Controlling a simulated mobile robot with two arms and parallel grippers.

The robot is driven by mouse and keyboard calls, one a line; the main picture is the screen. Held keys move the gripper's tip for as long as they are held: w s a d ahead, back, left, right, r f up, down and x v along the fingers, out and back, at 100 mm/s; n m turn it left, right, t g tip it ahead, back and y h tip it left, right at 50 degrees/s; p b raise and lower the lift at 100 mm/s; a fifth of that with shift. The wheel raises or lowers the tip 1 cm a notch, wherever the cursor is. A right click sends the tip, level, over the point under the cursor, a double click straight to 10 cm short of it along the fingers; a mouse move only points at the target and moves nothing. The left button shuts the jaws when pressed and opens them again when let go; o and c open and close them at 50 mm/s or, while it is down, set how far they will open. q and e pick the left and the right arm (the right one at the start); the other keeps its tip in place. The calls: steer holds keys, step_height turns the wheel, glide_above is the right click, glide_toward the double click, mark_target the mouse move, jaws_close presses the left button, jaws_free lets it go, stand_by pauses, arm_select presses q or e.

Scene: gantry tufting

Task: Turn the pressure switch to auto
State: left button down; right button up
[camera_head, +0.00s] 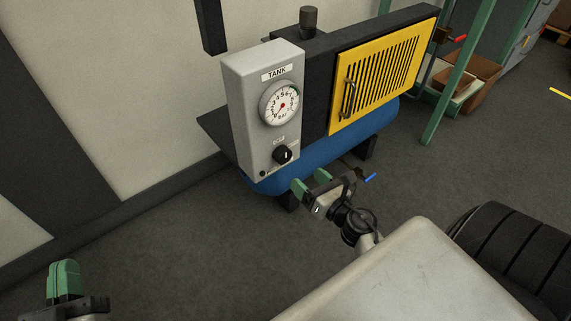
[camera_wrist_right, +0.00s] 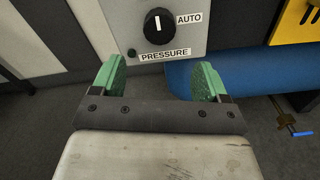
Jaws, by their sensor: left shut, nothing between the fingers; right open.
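The pressure switch (camera_head: 282,154) is a round black knob with a white pointer line, low on the grey TANK panel (camera_head: 240,115). In the right wrist view the knob (camera_wrist_right: 159,25) has its line pointing straight up; the AUTO label (camera_wrist_right: 189,19) is to its right and the PRESSURE label (camera_wrist_right: 165,55) below. My right gripper (camera_head: 310,182) is open, its green fingers below the knob and apart from it. In the right wrist view the gripper (camera_wrist_right: 162,80) has nothing between its fingers. My left gripper (camera_head: 65,280) is shut and empty at the lower left, far from the panel.
A round gauge (camera_head: 281,104) sits above the knob. A blue tank (camera_head: 350,140) and a yellow slatted cover (camera_head: 385,70) with a handle are to the right. A small blue-handled valve (camera_head: 369,177) shows near my right gripper. The floor at left is clear.

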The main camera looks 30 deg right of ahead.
mark_target(286, 160)
steer(key=w, duration=0.6)
steer(key=w+a, duration=0.1)
steer(key=w, duration=0.2)
steer(key=shift+w, duration=0.35)
steer(key=c, duration=0.9)
